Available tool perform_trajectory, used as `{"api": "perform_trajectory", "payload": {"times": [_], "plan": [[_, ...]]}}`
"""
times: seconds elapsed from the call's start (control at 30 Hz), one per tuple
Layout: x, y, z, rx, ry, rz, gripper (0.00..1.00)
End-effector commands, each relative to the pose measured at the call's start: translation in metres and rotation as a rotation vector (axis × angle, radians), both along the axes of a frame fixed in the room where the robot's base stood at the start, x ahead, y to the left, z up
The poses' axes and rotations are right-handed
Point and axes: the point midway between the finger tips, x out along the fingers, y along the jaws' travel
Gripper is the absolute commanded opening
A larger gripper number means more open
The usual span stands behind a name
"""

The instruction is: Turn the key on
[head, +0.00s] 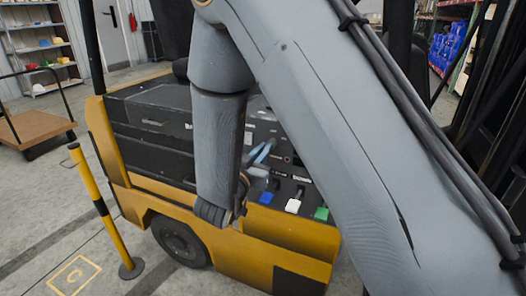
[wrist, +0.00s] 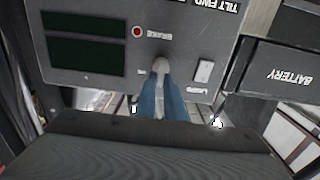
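A dark control panel (wrist: 110,20) fills the upper part of the wrist view. A small pale grey piece (wrist: 161,65), which looks like the key, stands out from it below a red round button. My gripper (wrist: 160,78) has two blue fingers that reach up to the panel, with their tips on either side of this piece. Whether they press on it is unclear. In the head view my gripper (head: 262,153) shows as pale blue fingers at the panel, partly hidden behind my arm. The key cannot be made out there.
The red button (wrist: 137,31), a white switch (wrist: 204,71) and a BATTERY box (wrist: 278,70) are near the fingers. The yellow truck (head: 285,230) carries blue, white and green levers (head: 293,205). A yellow-black post (head: 100,205) stands to its left.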

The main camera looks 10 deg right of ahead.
Motion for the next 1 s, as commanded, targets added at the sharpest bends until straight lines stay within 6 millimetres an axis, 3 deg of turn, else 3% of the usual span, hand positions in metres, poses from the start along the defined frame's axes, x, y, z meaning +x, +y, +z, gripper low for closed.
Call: {"api": "perform_trajectory", "payload": {"times": [0.47,1.0], "plan": [[0.0001,-0.0004,-0.0012,0.134,-0.078,0.002,0.00],[-0.0022,-0.0045,-0.0042,0.563,-0.327,0.003,0.00]]}}
